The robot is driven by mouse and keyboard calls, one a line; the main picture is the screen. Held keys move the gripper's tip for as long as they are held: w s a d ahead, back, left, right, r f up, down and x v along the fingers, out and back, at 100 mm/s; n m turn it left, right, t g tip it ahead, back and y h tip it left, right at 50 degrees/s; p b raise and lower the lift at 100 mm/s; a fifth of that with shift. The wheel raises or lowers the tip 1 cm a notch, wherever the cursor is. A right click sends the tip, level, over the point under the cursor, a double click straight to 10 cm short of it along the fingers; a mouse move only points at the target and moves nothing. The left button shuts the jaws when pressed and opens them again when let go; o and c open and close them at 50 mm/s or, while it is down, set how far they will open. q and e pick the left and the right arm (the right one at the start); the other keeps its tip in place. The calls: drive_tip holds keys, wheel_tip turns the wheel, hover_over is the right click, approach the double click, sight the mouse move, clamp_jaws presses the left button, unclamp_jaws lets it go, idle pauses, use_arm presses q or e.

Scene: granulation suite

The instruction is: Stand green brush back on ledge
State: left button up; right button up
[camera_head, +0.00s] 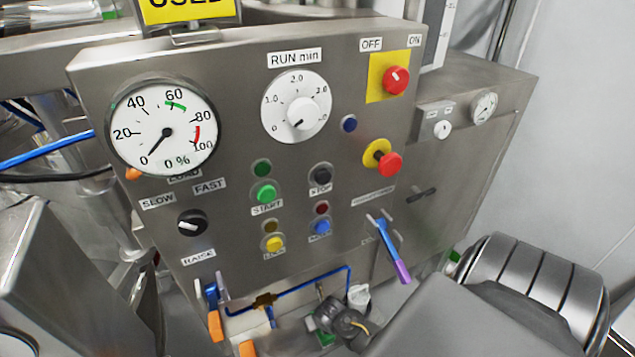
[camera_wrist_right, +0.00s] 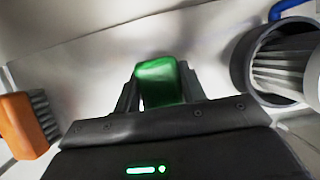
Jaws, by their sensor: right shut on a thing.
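The green brush (camera_wrist_right: 160,82) is between the fingers of my right gripper (camera_wrist_right: 158,95) in the right wrist view. The gripper is shut on it, and only a green block-like part shows. Its bristles are hidden. In the head view, my right gripper (camera_head: 325,322) is low in the picture, below the control panel, with a bit of the green brush (camera_head: 325,340) under it. A pale surface lies behind the brush in the wrist view; I cannot tell whether the brush touches it. My left gripper is not in view.
An orange brush (camera_wrist_right: 22,125) with dark bristles is at the left in the wrist view. A round ribbed opening (camera_wrist_right: 285,65) is close on the right, under a blue pipe (camera_wrist_right: 288,6).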

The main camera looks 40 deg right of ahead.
drive_tip(key=o, duration=0.9)
drive_tip(key=shift+c, duration=0.2)
drive_tip(key=shift+s, duration=0.1)
drive_tip(key=p+v, duration=0.1)
drive_tip(key=v, duration=1)
drive_tip(key=shift+a+r, duration=0.1)
drive_tip(key=shift+r, duration=0.35)
drive_tip(key=shift+s, duration=0.1)
